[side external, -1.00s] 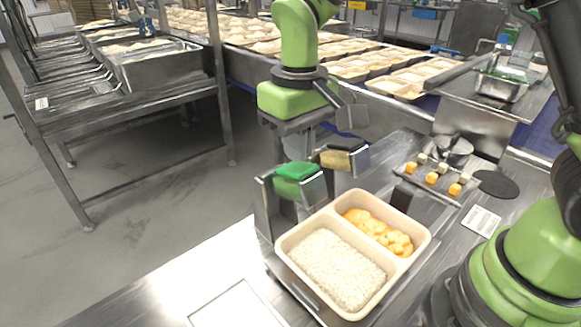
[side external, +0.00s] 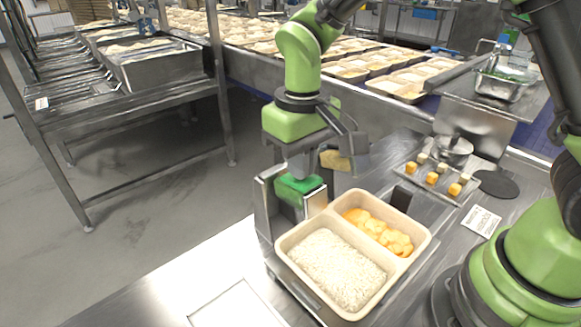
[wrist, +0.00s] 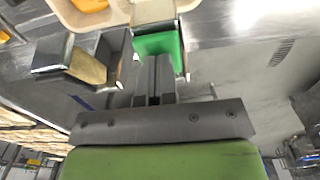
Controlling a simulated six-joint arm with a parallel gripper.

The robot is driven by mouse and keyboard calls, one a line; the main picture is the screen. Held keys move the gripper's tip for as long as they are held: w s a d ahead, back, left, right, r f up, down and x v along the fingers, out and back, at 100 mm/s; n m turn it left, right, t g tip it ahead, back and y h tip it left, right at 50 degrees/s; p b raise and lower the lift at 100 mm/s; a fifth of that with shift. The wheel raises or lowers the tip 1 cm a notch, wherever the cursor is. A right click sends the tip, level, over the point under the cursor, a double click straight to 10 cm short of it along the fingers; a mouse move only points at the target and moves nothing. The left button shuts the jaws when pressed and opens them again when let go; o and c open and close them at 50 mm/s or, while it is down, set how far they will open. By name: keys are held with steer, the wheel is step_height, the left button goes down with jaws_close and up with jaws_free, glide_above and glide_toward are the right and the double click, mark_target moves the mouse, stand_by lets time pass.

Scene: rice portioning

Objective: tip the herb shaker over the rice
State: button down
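A green block-shaped shaker (side external: 298,188), which looks like the herb shaker, stands upright in a grey metal holder (side external: 264,212) behind the tray. My gripper (side external: 302,168) points down just above and behind it; a side view of its fingertips is mostly blocked. In the wrist view, the fingers (wrist: 154,78) reach toward the green shaker (wrist: 158,45). I cannot tell their opening or any contact. White rice (side external: 336,268) fills the larger compartment of the beige tray (side external: 279,246), in front of the holder.
A tan shaker (side external: 335,160) sits in a second holder right of the green one, close to my gripper. Orange food (side external: 378,231) fills the tray's smaller compartment. A small tray of cubes (side external: 419,183) lies to the right. Bare counter is at front left.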

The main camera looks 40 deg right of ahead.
steer(key=shift+s+f, duration=0.3)
steer(key=shift+f, duration=0.45)
steer(key=shift+s+f, duration=0.3)
steer(key=shift+f, duration=0.45)
steer(key=shift+r, duration=0.15)
steer(key=shift+w+r, duration=0.3)
steer(key=shift+r, duration=0.75)
steer(key=shift+w+r, duration=0.3)
steer(key=shift+r, duration=0.7)
steer(key=shift+w+r, duration=0.3)
steer(key=shift+r, duration=0.75)
steer(key=shift+r, duration=0.1)
step_height(320, 180, up, 6)
steer(key=shift+f, duration=3.1)
steer(key=shift+f, duration=0.1)
